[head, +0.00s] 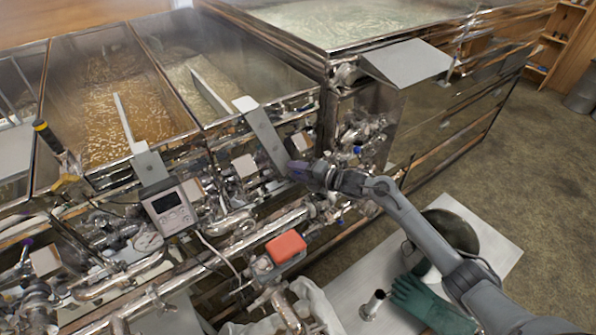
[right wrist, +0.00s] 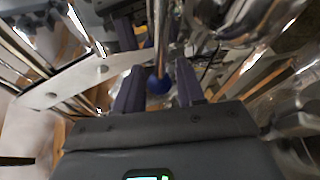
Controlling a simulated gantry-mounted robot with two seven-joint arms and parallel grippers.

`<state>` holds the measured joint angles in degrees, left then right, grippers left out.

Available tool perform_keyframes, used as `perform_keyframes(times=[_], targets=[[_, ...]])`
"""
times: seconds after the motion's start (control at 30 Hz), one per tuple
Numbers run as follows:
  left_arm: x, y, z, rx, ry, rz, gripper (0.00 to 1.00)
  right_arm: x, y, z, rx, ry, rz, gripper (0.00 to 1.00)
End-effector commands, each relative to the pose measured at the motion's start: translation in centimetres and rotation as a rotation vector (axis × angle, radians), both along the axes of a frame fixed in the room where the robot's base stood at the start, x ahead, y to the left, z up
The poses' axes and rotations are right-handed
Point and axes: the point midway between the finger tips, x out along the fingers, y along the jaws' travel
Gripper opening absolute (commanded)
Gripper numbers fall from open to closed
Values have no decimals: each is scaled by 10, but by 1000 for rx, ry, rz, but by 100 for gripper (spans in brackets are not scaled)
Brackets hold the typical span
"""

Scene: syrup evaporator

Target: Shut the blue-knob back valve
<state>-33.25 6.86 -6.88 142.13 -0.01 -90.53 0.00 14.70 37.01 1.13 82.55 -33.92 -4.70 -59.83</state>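My right gripper (head: 297,170) is at the pipework on the front of the evaporator, close to the lower end of a slanted metal strip. In the right wrist view my right gripper (right wrist: 159,82) has its two dark purple fingers apart. A round blue knob (right wrist: 158,84) on a metal rod appears in the gap between them. I cannot tell whether a finger touches it. In the head view a blue knob (head: 358,150) shows on the pipes right of the gripper. I cannot tell whether it is the same knob. My left gripper is not in view.
Metal pipes (head: 270,228) crowd the front of the pans (head: 120,85). A grey digital gauge (head: 169,208) and a red block (head: 286,246) are left of my right arm. A light table (head: 345,290) with green gloves (head: 425,300) lies below it. Open floor (head: 530,180) is at right.

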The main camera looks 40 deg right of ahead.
Motion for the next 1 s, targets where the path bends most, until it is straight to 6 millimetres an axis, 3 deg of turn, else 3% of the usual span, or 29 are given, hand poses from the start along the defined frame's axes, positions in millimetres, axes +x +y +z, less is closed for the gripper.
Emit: perform_keyframes(times=[0.03, 0.23, 0.57, 1.0], targets=[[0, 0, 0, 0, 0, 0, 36, 0, 0, 0, 0, 0, 0, 30], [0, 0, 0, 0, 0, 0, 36, 0, 0, 0, 0, 0, 0, 0], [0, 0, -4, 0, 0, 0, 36, -2, -1, -1, -3, 0, 16, 0], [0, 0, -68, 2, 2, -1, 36, -38, -6, -6, -7, -3, 341, 0]])
